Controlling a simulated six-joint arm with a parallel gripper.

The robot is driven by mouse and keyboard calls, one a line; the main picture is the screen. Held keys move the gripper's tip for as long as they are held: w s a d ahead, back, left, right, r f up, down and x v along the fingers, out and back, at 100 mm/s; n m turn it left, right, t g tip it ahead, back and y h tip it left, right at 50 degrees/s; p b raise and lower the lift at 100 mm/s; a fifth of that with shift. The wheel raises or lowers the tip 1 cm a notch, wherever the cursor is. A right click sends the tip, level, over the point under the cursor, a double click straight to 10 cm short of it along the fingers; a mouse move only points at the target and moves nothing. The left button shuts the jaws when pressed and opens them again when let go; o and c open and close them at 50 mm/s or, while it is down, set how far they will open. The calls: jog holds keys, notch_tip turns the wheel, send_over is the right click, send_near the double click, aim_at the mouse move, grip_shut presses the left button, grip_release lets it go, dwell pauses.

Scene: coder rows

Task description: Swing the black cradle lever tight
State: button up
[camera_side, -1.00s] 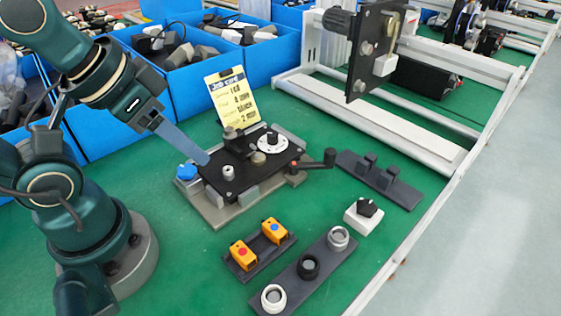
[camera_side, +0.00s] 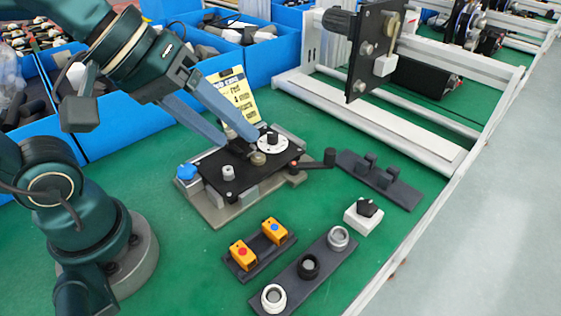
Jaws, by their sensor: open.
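The black cradle lever (camera_side: 314,164) sticks out from the right side of the cradle, ending in an upright dark knob (camera_side: 330,156). The cradle (camera_side: 222,212) is a grey base holding a black plate (camera_side: 232,180). The plate carries a grey knob, a brass-coloured knob and a white dial (camera_side: 272,142). My gripper (camera_side: 238,138) is open, with two long blue-grey fingers angled down to the right over the back of the plate. It is left of the lever and apart from it. The fingers partly cover the job card (camera_side: 236,92). Whether a fingertip touches the plate's parts is unclear.
A blue star knob (camera_side: 186,171) is on the cradle's left corner. A dark rack (camera_side: 380,180), a white rotary switch box (camera_side: 364,215), a rail with rings (camera_side: 309,266) and orange button blocks (camera_side: 243,254) stand to the right and front. Blue bins (camera_side: 122,118) stand behind.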

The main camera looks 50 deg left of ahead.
jog(key=w+d+r+n+h, duration=0.2)
jog(key=w+d+n+h, duration=0.15)
jog(key=w+n, duration=0.45)
jog(key=n, duration=1.4)
send_near(331, 150)
jog(key=x, duration=0.4)
jog(key=shift+w+d+f, duration=0.1)
jog(key=shift+w+d, duration=0.15)
jog(key=shift+d, duration=0.05)
jog(key=shift+d+f, duration=0.1)
jog(key=shift+f, duration=0.25)
jog(key=shift+x, duration=2.4)
grip_shut()
